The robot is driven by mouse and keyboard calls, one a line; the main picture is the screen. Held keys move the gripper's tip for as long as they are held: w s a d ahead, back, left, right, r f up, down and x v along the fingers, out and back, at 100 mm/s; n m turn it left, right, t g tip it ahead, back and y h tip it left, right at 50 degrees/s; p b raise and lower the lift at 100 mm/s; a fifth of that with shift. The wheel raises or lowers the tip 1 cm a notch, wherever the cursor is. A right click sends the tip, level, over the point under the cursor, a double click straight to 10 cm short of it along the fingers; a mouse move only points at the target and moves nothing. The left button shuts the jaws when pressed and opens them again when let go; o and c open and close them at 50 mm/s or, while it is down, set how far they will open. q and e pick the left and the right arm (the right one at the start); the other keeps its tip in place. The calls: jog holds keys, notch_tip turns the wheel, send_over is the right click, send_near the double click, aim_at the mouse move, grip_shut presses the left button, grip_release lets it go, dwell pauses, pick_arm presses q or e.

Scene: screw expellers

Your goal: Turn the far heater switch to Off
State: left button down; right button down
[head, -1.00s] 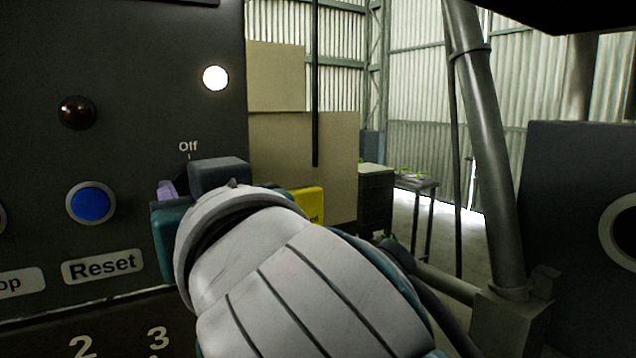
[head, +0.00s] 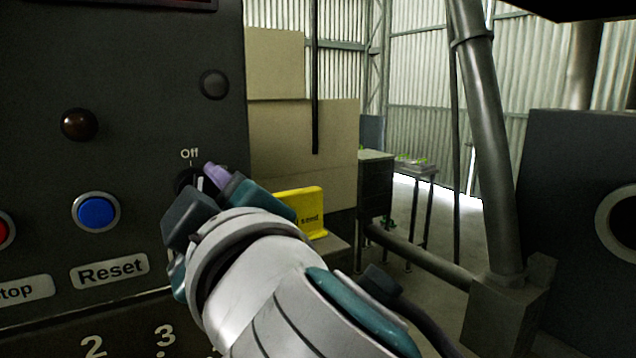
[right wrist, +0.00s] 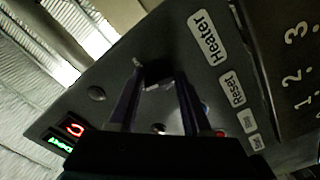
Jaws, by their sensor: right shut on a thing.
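The heater switch (head: 186,180) is a dark rotary knob on the black control panel, just below the "Off" mark. My gripper and wrist hide most of it. My right gripper (head: 203,180) is shut on the switch, with one purple fingertip showing at its right. In the right wrist view the switch (right wrist: 158,74) sits between the two finger ends, near the "Heater" label (right wrist: 207,37). A white strip shows beside the knob, close under the "Off" mark; the exact pointer direction is hard to tell. The round lamp (head: 214,84) above is dark. My left gripper is out of view.
A yellow sign (head: 300,208) stands behind my wrist. A metal post (head: 487,150) rises at the right.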

jog(key=shift+n, duration=1.1)
jog(key=shift+c, duration=1.8)
grip_release()
jog(key=v, duration=1)
